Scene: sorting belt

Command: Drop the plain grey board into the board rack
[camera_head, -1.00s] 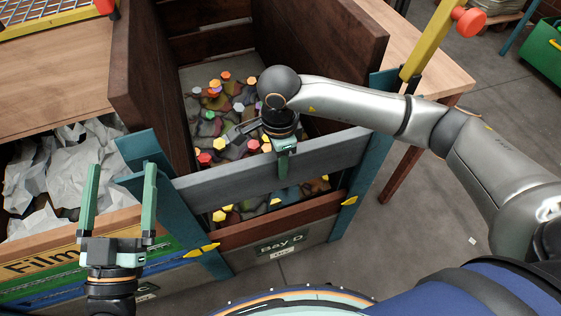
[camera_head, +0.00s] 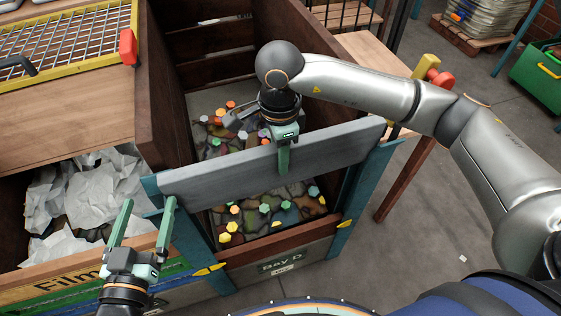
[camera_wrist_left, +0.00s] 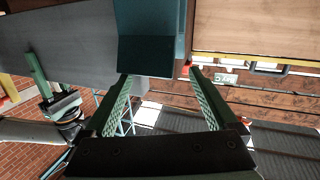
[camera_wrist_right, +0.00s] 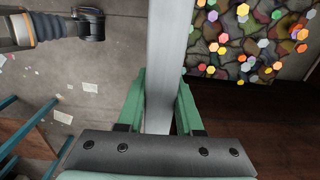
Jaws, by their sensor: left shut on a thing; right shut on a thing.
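The plain grey board (camera_head: 240,165) spans the front of the bay, above a brown board. My right gripper (camera_head: 284,158) is shut on its top edge near the middle; the board also runs between the fingers in the right wrist view (camera_wrist_right: 164,60). Two teal posts form the board rack, left (camera_head: 187,228) and right (camera_head: 350,205). The grey board's ends lie near the post tops; whether they sit in the slots I cannot tell. My left gripper (camera_head: 149,202) is at the left post, whose teal top (camera_wrist_left: 148,55) shows between its fingertips.
The brown board (camera_head: 275,240) closes the bay's lower front, above the Bay D label (camera_head: 281,266). Colourful lumps (camera_head: 265,210) lie inside. Crumpled white sheets (camera_head: 85,195) fill the bay at left. Grey floor (camera_head: 440,230) is open at right.

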